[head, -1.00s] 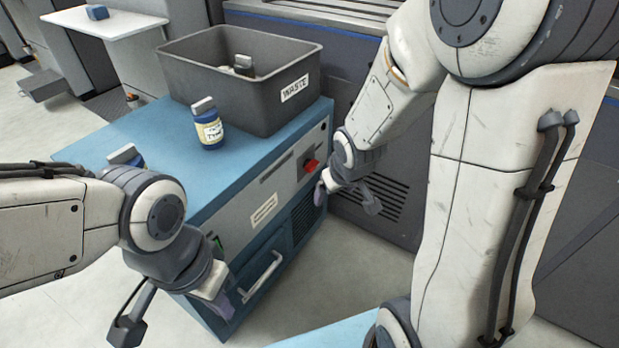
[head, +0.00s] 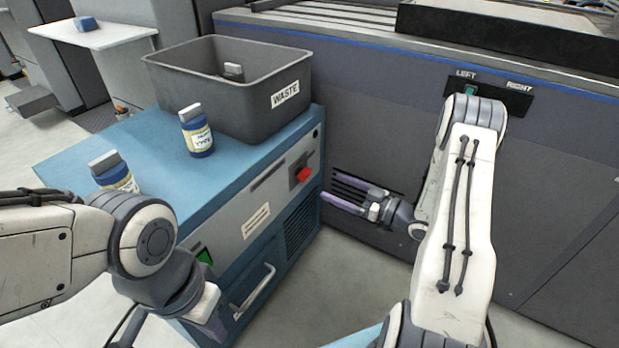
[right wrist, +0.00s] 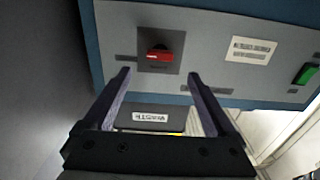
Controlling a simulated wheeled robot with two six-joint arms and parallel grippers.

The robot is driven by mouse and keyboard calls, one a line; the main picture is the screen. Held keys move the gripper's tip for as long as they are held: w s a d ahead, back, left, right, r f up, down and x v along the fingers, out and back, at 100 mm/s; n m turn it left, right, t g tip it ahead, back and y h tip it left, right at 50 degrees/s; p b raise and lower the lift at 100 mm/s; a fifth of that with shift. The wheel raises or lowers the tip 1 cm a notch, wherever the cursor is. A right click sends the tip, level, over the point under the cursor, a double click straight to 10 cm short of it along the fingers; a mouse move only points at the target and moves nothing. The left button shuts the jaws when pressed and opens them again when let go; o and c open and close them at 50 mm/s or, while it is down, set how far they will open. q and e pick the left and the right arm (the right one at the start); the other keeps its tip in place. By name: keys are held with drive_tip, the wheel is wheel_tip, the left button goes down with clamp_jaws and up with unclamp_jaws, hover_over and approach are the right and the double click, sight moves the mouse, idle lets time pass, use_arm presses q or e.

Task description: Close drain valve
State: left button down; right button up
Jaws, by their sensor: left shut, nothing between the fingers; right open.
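A red valve handle (head: 303,174) sits on the grey front panel of the blue cabinet. In the right wrist view the red handle (right wrist: 160,53) lies crosswise on a dark square plate, just beyond my fingertips. My right gripper (head: 329,189) is open and empty, a short way in front of the panel and to the right of the handle. Its two fingers (right wrist: 160,73) point toward the panel, apart from the handle. My left gripper (head: 215,328) is shut and empty, low by the cabinet's drawer handle, partly hidden by its own wrist.
A grey WASTE bin (head: 222,112) and blue bottles, one here (head: 196,132), stand on the blue cabinet top (head: 150,150). A green switch (head: 205,257) and a drawer handle (head: 253,292) are on its front. A dark machine wall (head: 380,110) stands behind.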

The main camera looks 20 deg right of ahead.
sight(308, 176)
drive_tip(key=b+x, duration=0.3)
drive_tip(key=x, duration=0.5)
drive_tip(key=shift+w+a+f, duration=0.1)
drive_tip(key=shift+w+a, duration=0.3)
drive_tip(key=shift+w, duration=0.1)
drive_tip(key=c, duration=1.4)
drive_tip(key=shift+o, duration=0.2)
